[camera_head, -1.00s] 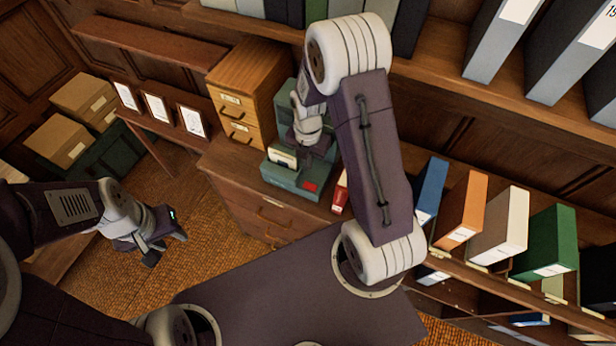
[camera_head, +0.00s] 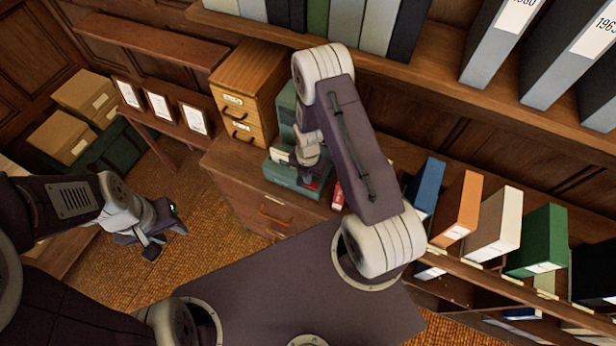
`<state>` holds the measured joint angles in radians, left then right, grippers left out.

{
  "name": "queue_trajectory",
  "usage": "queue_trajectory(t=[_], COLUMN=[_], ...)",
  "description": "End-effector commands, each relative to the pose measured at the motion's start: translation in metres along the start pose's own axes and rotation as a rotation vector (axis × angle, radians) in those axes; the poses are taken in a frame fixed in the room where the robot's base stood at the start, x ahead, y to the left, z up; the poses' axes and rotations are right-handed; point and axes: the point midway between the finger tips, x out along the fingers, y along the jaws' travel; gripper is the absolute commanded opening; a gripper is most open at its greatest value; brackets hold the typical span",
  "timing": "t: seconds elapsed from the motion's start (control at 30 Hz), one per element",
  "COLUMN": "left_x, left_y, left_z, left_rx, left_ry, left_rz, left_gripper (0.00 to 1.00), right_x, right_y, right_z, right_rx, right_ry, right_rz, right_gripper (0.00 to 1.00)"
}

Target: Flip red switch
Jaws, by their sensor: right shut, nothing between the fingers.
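A teal machine (camera_head: 283,176) stands on the wooden cabinet, with a small red switch (camera_head: 313,187) at the right end of its front. My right gripper (camera_head: 311,178) is shut and empty, pointing down right at the switch and covering most of it. I cannot tell whether it touches the switch, or which way the switch is set. My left gripper (camera_head: 167,240) hangs over the floor at the left, far from the machine, with its fingers apart and empty.
A small wooden drawer unit (camera_head: 236,112) stands behind the machine's left side. A red binder (camera_head: 337,194) is close to the machine's right. Blue (camera_head: 428,185), orange, white and green binders fill the shelf at right. Cardboard boxes (camera_head: 60,137) sit at far left.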

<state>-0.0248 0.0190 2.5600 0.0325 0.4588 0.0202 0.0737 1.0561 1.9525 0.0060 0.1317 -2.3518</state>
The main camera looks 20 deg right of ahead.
Motion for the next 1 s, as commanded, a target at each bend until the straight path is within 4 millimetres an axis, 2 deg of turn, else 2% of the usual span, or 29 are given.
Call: queue_trajectory(t=[0.07, 0.37, 0.7, 1.0], left_x=[0.008, 0.004, 0.000, -0.002], left_y=[0.000, 0.000, 0.000, 0.000], left_z=[0.001, 0.000, 0.000, 0.000], left_rx=[0.000, 0.000, 0.000, 0.000], left_ry=[0.000, 0.000, 0.000, 0.000], left_rz=[0.000, 0.000, 0.000, 0.000], left_gripper=[0.36, 0.36, 0.36, 0.36], right_x=[0.006, 0.003, -0.001, -0.004], right_y=[0.001, -0.002, -0.016, -0.014], right_z=[0.000, -0.001, -0.001, -0.001], right_rx=[0.000, 0.000, 0.001, 0.000], right_ry=[0.000, 0.003, 0.003, 0.001], right_rz=[0.000, -0.003, -0.003, -0.001], right_gripper=[0.00, 0.00, 0.00, 0.00])
